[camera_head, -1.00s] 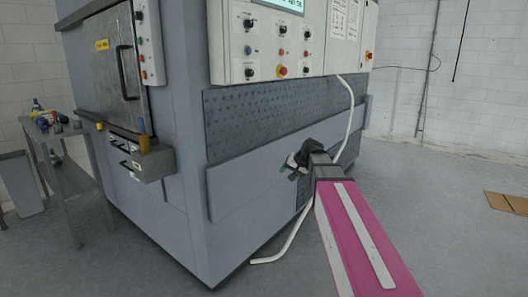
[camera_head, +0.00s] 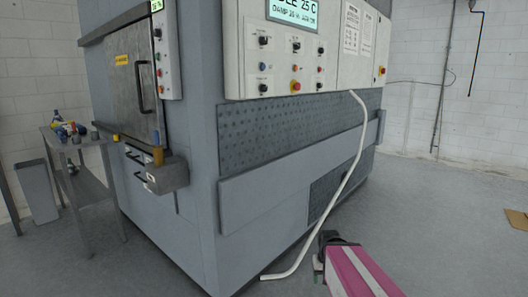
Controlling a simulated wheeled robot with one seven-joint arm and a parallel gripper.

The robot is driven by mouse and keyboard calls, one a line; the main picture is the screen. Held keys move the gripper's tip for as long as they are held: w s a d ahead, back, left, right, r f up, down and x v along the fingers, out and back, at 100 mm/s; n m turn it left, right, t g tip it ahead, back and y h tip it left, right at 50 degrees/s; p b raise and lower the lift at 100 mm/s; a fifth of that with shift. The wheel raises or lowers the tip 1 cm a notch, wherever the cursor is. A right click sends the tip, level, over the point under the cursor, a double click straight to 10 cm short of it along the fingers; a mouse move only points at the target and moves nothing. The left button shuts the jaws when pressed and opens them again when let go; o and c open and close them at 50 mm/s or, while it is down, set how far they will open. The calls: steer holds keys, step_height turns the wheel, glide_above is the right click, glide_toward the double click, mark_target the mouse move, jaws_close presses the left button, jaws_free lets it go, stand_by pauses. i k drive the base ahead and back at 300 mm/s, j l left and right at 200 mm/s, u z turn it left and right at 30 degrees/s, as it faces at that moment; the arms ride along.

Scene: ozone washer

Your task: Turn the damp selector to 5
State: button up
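The control panel (camera_head: 279,55) is on the upper right face of the grey washer. It carries several dark knobs, including an upper left knob (camera_head: 263,41) and an upper middle knob (camera_head: 297,45). Their labels are too small to read, so I cannot tell which is the damp selector or where it points. The display (camera_head: 292,13) above them shows "25 C" and a line that seems to read "DAMP 25". My gripper (camera_head: 319,266) is low at the bottom centre right, well below the panel and apart from it. Its fingers are mostly hidden, and I see nothing held.
A red emergency button (camera_head: 295,86) sits among the lower controls. A white hose (camera_head: 349,170) hangs from the panel to the floor, close to my gripper. A metal side table (camera_head: 95,185) with small items stands at left.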

mark_target(157, 32)
steer(key=u, duration=1.3)
